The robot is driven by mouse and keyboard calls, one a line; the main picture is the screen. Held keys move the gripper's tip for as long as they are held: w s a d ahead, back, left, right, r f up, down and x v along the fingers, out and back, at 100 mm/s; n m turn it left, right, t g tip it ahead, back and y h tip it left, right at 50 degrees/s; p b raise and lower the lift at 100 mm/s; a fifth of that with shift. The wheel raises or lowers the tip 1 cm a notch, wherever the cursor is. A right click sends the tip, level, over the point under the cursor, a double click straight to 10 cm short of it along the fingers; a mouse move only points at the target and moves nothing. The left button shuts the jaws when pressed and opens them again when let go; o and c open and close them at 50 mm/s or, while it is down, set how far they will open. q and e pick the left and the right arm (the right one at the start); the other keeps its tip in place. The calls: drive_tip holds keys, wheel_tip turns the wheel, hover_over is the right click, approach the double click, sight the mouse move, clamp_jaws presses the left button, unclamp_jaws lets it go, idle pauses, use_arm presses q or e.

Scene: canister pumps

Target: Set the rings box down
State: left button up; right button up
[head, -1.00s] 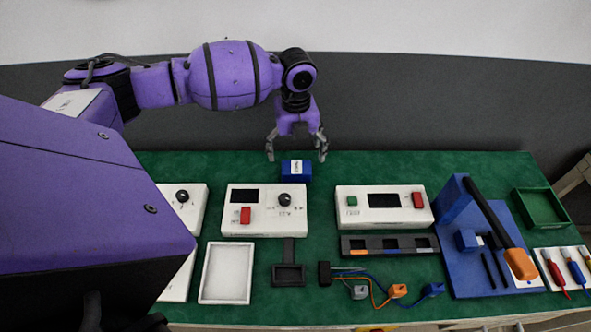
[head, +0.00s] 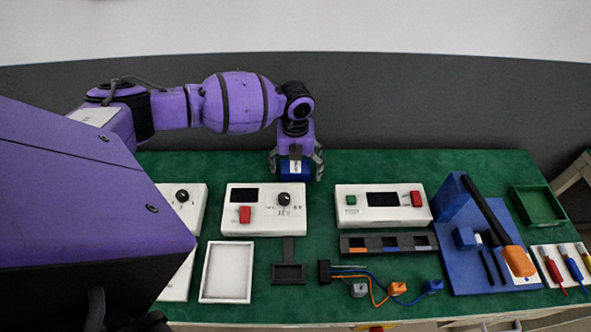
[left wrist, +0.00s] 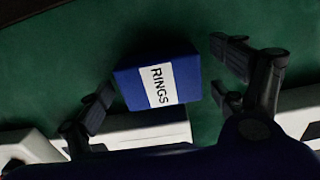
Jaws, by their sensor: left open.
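The rings box (head: 295,174) is a small blue box with a white label. It rests on the green table top behind the white panels. In the left wrist view the rings box (left wrist: 160,82) shows its label "RINGS" and lies between the two fingers, with a gap on either side. My left gripper (head: 296,172) is open and reaches down over the box, one finger on each side. It also shows in the left wrist view (left wrist: 165,95). My right gripper is not in view.
A white tray (head: 204,272), a black slotted rack (head: 365,252), a blue stand (head: 460,270) and a green tray (head: 513,203) are also on the table. The back strip right of the box is clear.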

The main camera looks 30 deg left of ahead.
use_arm(q)
drive_tip(key=shift+c, duration=0.2)
drive_tip(key=shift+r, duration=0.1)
drive_tip(key=c, duration=1.3)
drive_tip(key=shift+c, duration=0.2)
drive_tip(key=shift+r, duration=0.1)
